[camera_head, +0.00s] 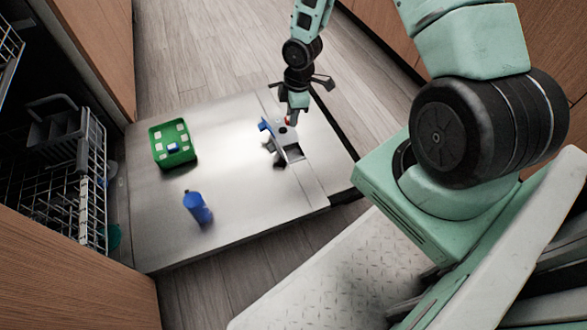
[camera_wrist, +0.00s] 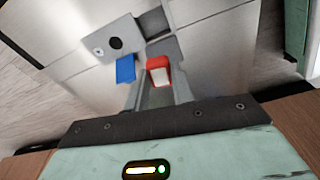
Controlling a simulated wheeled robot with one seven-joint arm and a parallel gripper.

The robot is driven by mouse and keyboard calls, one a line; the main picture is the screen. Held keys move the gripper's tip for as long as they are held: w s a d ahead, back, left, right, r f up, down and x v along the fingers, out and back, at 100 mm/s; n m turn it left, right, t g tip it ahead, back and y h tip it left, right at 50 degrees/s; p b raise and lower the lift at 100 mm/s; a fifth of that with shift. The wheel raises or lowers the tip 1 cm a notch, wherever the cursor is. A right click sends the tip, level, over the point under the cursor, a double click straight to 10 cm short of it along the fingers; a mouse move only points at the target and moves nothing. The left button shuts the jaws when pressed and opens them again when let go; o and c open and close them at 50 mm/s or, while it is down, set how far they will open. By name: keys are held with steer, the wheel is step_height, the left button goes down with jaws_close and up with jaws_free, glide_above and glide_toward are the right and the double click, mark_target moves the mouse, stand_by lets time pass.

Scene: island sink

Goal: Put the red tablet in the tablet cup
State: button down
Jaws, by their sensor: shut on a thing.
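The red tablet (camera_wrist: 158,63) has a pale face and sits between the fingertips of my gripper (camera_wrist: 160,76) in the wrist view. In the head view my gripper (camera_head: 292,113) points down over the inner door, and only a small red bit of the tablet (camera_head: 288,121) shows. A grey dispenser (camera_head: 291,151) lies set in the door just below. In the wrist view the dispenser plate (camera_wrist: 98,52) has a dark round spot, and a dark recess (camera_wrist: 154,22) beside it looks like the tablet cup. The tablet appears apart from this recess.
A blue piece (camera_head: 265,126) is at the dispenser's edge. A green box (camera_head: 158,134) with several white pieces and a blue one, and a blue bottle (camera_head: 197,208), stand on the open metal door (camera_head: 240,200). A wire rack (camera_head: 88,185) is at left.

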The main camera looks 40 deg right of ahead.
steer(key=n+b, duration=0.2)
steer(key=b, duration=0.4)
glide_above(293, 156)
step_height(293, 156, down, 8)
step_height(293, 156, down, 10)
steer(key=b, duration=0.6)
steer(key=shift+d+f, duration=0.15)
steer(key=shift+f, duration=0.1)
steer(key=shift+r, duration=0.15)
steer(key=shift+s, duration=0.1)
steer(key=c, duration=1.5)
jaws_free()
